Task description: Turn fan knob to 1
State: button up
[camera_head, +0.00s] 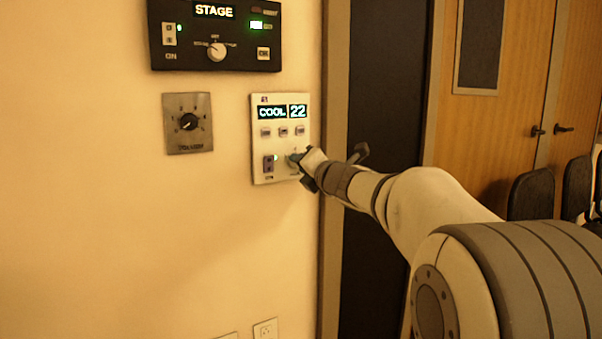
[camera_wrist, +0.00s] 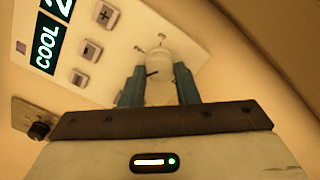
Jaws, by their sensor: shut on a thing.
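A white wall panel (camera_head: 263,142) reads "COOL 22" in the head view, and it also shows tilted in the wrist view (camera_wrist: 122,52). The fan knob (camera_wrist: 159,66) is a pale round knob with a dark pointer line, at the panel's lower right. My gripper (camera_wrist: 159,88) is shut on the knob, with one teal finger on each side of it. In the head view my gripper (camera_head: 299,163) reaches the panel from the right and hides most of the knob. The knob's setting marks are too small to read.
A black panel (camera_head: 258,50) reading "STAGE" is above, with its own knob (camera_head: 216,51). A grey volume dial (camera_head: 188,122) is to the left. A socket (camera_head: 265,331) is low on the wall. A dark door (camera_head: 372,100) and chairs (camera_head: 531,193) are to the right.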

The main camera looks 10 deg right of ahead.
jog(key=shift+f+n, duration=0.1)
jog(key=shift+n, duration=0.2)
jog(key=o, duration=1)
jog(key=shift+c, duration=0.2)
jog(key=p+v, duration=0.1)
jog(key=v, duration=0.6)
jog(key=shift+s, duration=0.35)
jog(key=shift+d, duration=0.1)
